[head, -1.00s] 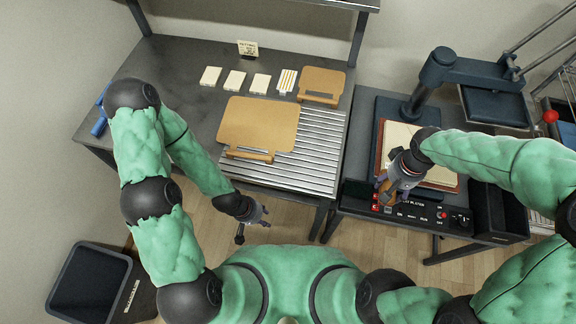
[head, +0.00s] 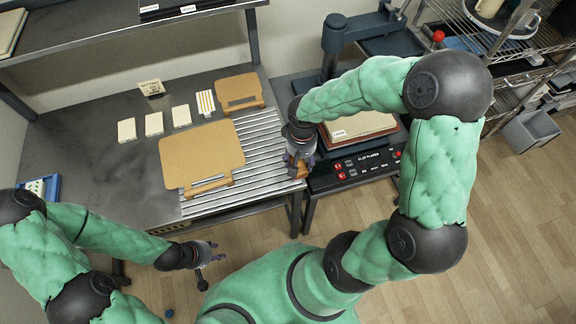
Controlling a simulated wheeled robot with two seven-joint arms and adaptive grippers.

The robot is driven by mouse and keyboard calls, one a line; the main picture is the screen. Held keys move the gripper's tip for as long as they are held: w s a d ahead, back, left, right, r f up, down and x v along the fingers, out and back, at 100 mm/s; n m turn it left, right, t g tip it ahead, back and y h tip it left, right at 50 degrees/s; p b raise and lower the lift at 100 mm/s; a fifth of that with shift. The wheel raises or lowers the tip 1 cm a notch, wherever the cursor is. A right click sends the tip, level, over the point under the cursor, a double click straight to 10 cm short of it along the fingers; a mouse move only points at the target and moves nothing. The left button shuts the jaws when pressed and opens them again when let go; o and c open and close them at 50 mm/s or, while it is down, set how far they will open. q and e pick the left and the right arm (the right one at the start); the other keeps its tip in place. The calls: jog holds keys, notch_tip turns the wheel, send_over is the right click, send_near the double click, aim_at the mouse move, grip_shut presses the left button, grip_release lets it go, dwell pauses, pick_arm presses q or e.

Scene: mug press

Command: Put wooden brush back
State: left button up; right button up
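My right gripper (head: 299,172) is over the right front end of the ribbed metal rack, by the gap to the press. A small brown wooden piece (head: 298,171) shows between its fingers, likely the wooden brush; most of it is hidden by the gripper, and the fingers look closed on it. My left gripper (head: 208,262) hangs empty in front of the table's front edge, over the floor, with its fingers apart.
A large tan board (head: 201,152) with a wooden handle lies partly on the ribbed rack (head: 262,150). A smaller tan board (head: 239,91) and several pale tiles (head: 154,124) lie behind. The press (head: 350,32) stands at the right. A blue tray (head: 40,188) is at far left.

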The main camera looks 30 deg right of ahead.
jog(key=w+f, duration=0.1)
jog(key=w+a+f+b, duration=0.1)
jog(key=f, duration=0.1)
jog(key=w+f, duration=0.2)
jog(key=shift+a+f, duration=0.2)
jog(key=shift+f, duration=0.05)
jog(key=shift+f+b, duration=0.7)
jog(key=shift+f, duration=0.9)
jog(key=shift+f, duration=0.15)
jog(key=o, duration=1.1)
jog(key=shift+r, duration=0.4)
notch_tip(320, 180, up, 12)
jog(key=p, duration=0.3)
jog(key=shift+f, duration=0.2)
